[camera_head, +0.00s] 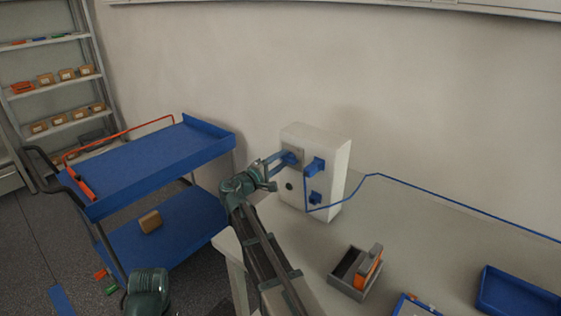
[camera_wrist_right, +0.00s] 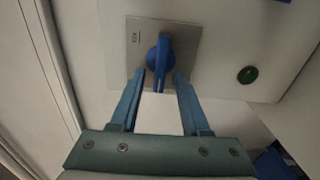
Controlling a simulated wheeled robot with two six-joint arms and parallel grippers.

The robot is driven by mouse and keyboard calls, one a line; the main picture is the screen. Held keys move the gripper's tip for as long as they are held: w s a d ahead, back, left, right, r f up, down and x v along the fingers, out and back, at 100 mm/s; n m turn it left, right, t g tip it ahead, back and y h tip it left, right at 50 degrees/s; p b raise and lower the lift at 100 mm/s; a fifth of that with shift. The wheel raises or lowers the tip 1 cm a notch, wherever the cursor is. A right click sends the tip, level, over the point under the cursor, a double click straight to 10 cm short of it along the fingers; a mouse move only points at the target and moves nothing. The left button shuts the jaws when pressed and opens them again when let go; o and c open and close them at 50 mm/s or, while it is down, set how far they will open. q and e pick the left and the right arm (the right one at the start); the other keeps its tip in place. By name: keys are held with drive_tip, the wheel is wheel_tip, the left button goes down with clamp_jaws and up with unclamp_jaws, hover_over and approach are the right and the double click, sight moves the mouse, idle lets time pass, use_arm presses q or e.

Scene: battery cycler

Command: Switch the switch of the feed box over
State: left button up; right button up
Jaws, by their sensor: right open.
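The feed box (camera_head: 330,175) is a white box standing on the table against the wall. Its switch (camera_wrist_right: 159,62) is a blue rotary knob on a grey plate (camera_wrist_right: 190,45), pointing roughly up and down in the right wrist view. My right gripper (camera_head: 283,160) is at the front of the box, at the switch. In the right wrist view its two blue fingers (camera_wrist_right: 159,76) are open, one on each side of the knob's lower end. I cannot tell whether they touch it. The knob is partly hidden by the fingers in the head view. My left gripper is not in view.
A dark green button (camera_wrist_right: 247,75) sits beside the switch plate. Blue plugs (camera_head: 314,167) and a blue cable (camera_head: 430,190) are on the box and table. A grey holder (camera_head: 345,284) with an orange item and a blue tray (camera_head: 515,292) lie nearer. A blue cart (camera_head: 160,160) stands left.

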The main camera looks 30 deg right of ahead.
drive_tip(key=v, duration=1.4)
drive_tip(key=shift+d, duration=0.1)
drive_tip(key=s+a+f+g+y, duration=0.1)
drive_tip(key=s+a+f+y, duration=0.1)
drive_tip(key=f, duration=0.3)
drive_tip(key=s+a+f+g+y, duration=0.1)
drive_tip(key=s+a+f+y, duration=0.2)
drive_tip(key=s+f, duration=0.2)
drive_tip(key=s+a+f+m+g+y, duration=0.1)
drive_tip(key=s+a+f+y, duration=0.1)
drive_tip(key=f, duration=0.3)
drive_tip(key=shift+s+a+y, duration=0.3)
drive_tip(key=shift+s+a, duration=0.25)
drive_tip(key=shift+s, duration=0.2)
drive_tip(key=s+a+f+g+y, duration=0.2)
drive_tip(key=s+a+f+y, duration=0.1)
drive_tip(key=s+a, duration=0.3)
drive_tip(key=s+a+f+g+y, duration=0.2)
drive_tip(key=s+a+f+y, duration=0.2)
drive_tip(key=s+a, duration=0.2)
drive_tip(key=a, duration=0.2)
drive_tip(key=shift+s+a+y, duration=0.25)
drive_tip(key=shift+s+y, duration=0.1)
drive_tip(key=shift+y, duration=0.05)
